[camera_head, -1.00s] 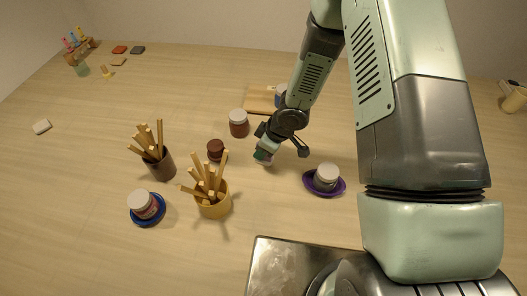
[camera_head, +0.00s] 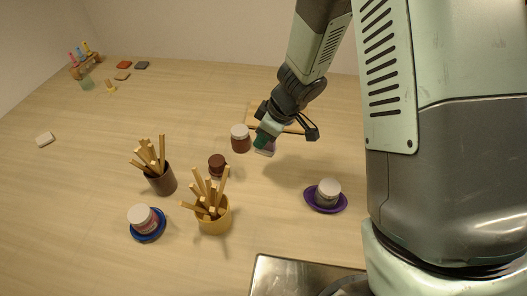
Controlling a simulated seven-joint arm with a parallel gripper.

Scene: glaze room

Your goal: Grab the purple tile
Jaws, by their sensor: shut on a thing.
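My gripper (camera_head: 264,143) is above the table right of the middle jar, with its green-tipped fingers pointing down. It is shut on a small pale pinkish-purple piece, the purple tile (camera_head: 267,150). Only a narrow part of the tile shows below the fingers; the rest is hidden by them. The tile appears to be held clear of the table.
A red-brown jar with a white lid (camera_head: 240,140) stands close left of my gripper, with a dark brown jar (camera_head: 217,165) nearer. Stick-filled cups (camera_head: 213,220) stand in front. A purple saucer (camera_head: 339,204) holds a grey jar at right. A wooden board (camera_head: 254,111) lies behind.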

